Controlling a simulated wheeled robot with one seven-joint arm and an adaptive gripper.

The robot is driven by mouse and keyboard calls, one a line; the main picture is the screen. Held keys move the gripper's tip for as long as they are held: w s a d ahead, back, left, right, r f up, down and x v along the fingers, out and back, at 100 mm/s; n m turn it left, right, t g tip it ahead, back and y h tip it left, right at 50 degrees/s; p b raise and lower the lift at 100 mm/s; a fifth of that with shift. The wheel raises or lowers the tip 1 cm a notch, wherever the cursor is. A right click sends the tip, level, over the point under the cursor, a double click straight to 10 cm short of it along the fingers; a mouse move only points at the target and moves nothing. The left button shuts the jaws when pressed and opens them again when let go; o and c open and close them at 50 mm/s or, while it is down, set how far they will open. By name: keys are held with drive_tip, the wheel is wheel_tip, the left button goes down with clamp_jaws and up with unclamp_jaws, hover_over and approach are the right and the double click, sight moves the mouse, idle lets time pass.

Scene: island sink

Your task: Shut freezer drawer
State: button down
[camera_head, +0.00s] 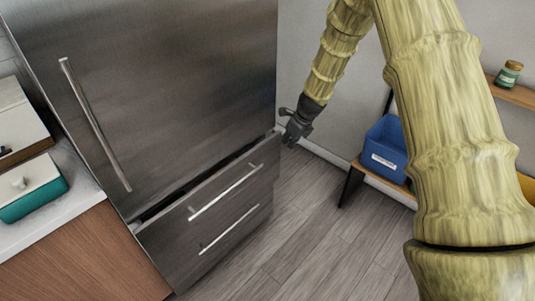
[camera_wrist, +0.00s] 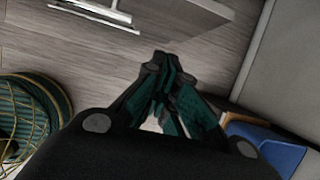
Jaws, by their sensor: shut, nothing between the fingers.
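The freezer drawer (camera_head: 205,215) is the steel front with a bar handle low on the refrigerator (camera_head: 180,90). It stands out from the body, with a dark gap along its top edge. A second bar handle (camera_head: 229,231) sits below the first. My gripper (camera_head: 291,140) is shut and empty, just beyond the right end of the drawer's top edge. Whether it touches the drawer is unclear. In the wrist view my gripper (camera_wrist: 162,62) points down over the floor, and a bar handle (camera_wrist: 95,12) shows at the top left.
A blue bin (camera_head: 385,150) sits on a low wooden shelf to the right. A jar (camera_head: 509,73) stands on a higher shelf. A counter (camera_head: 60,210) with a teal box (camera_head: 35,190) is at left. The wooden floor (camera_head: 310,235) before the drawer is clear. A round basket (camera_wrist: 30,115) shows in the wrist view.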

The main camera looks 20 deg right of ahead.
drive_tip(key=s+d+f+n+t+h+b, duration=0.1)
drive_tip(key=s+d+f+n+h+b, duration=0.2)
drive_tip(key=f+b, duration=0.4)
drive_tip(key=n+t+y+b, duration=1.05)
drive_tip(key=n+b, duration=0.45)
drive_tip(key=b, duration=1.2)
approach(241, 162)
drive_tip(key=b+x, duration=0.4)
drive_tip(key=x, duration=0.1)
drive_tip(key=shift+a+f, duration=0.1)
drive_tip(key=shift+f, duration=0.1)
drive_tip(key=shift+b+x, duration=0.35)
drive_tip(key=shift+x, duration=0.6)
drive_tip(key=shift+r, duration=0.1)
drive_tip(key=shift+w+r, duration=0.1)
